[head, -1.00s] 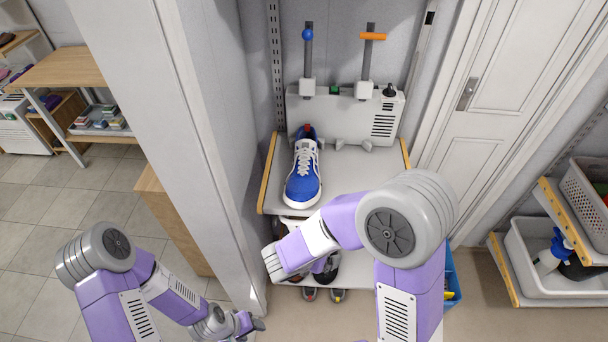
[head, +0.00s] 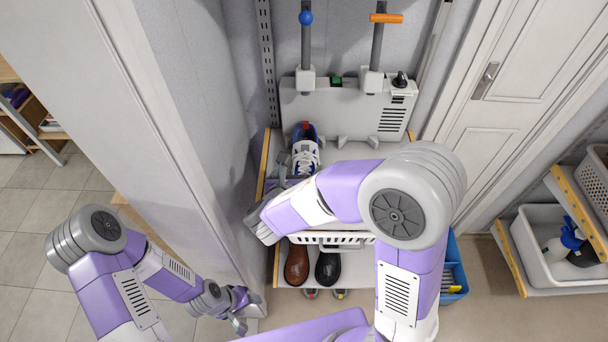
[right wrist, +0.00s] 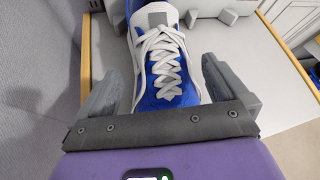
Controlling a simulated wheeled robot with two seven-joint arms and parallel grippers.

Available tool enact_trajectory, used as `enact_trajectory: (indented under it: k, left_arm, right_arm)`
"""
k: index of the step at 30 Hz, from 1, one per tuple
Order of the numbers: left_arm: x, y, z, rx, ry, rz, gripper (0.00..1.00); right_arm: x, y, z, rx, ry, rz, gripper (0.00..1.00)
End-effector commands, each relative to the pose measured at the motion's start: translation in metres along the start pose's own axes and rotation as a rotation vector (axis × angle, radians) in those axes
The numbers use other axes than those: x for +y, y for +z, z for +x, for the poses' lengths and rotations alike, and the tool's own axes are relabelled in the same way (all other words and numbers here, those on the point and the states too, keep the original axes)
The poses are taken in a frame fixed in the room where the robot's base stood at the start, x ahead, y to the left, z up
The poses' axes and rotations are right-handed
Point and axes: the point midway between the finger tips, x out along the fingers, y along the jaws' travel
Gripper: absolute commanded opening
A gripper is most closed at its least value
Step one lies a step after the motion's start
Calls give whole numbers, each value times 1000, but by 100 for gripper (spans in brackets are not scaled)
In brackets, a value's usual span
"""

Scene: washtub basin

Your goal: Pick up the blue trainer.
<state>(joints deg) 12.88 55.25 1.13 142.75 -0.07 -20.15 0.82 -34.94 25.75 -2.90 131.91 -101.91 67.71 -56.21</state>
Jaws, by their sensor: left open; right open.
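The blue trainer (head: 305,150), with white laces and white trim, stands on the upper shelf (head: 350,152) with its heel toward the grey wall unit. Its toe half is hidden in the head view by my right arm and gripper (head: 284,190). In the right wrist view the trainer (right wrist: 163,62) lies between the two open fingers of my right gripper (right wrist: 160,85), one on each side, with a gap on the left and a smaller one on the right. My left gripper (head: 240,308) is open and empty, low at the left, away from the shelf.
A grey unit (head: 350,110) with two upright posts stands behind the trainer. A wall (head: 205,110) is close on the left. Below are a white basket (head: 335,238), a brown shoe (head: 297,264) and a black shoe (head: 328,268). A blue crate (head: 453,270) stands at the right.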

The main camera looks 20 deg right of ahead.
Motion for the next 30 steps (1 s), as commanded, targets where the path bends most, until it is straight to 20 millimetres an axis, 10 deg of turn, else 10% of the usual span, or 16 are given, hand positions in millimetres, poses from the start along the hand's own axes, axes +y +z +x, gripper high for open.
enact_trajectory:
  k: [15, 30]
  left_arm:
    - [-3, -1, 8, 1, 0, 0, 56]
    - [-3, -1, 8, 1, 0, 0, 56]
  right_arm:
    - [-3, 1, 34, 1, 0, 0, 98]
    - [-3, 2, 34, -1, -1, 1, 33]
